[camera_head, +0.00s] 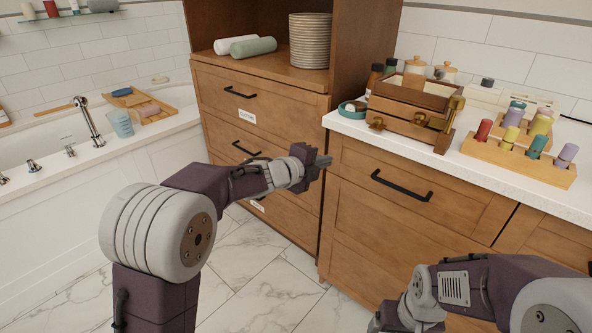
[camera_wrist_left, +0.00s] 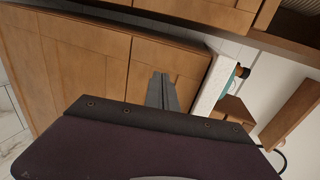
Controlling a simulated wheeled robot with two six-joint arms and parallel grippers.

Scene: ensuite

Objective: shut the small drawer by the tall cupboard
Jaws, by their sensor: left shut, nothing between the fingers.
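The small drawer (camera_head: 440,198) is a wooden front with a black bar handle, under the white counter, beside the tall cupboard (camera_head: 357,35). Its front looks flush or nearly flush; I cannot tell whether a small gap is left. My left gripper (camera_head: 326,162) is shut and empty, at the drawer's left end near the cupboard's edge. I cannot tell whether it touches the front. The left wrist view shows the closed fingers (camera_wrist_left: 162,90) before wooden fronts. My right arm shows at the bottom right; its fingertips are out of frame.
The counter (camera_head: 452,160) holds a wooden box (camera_head: 408,128) with brass fittings and a rack of coloured pegs (camera_head: 520,160). The tall cupboard has labelled lower drawers (camera_head: 262,97) and a stack of plates (camera_head: 310,42). A bathtub (camera_head: 60,150) stands at left; marble floor (camera_head: 265,290) is clear.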

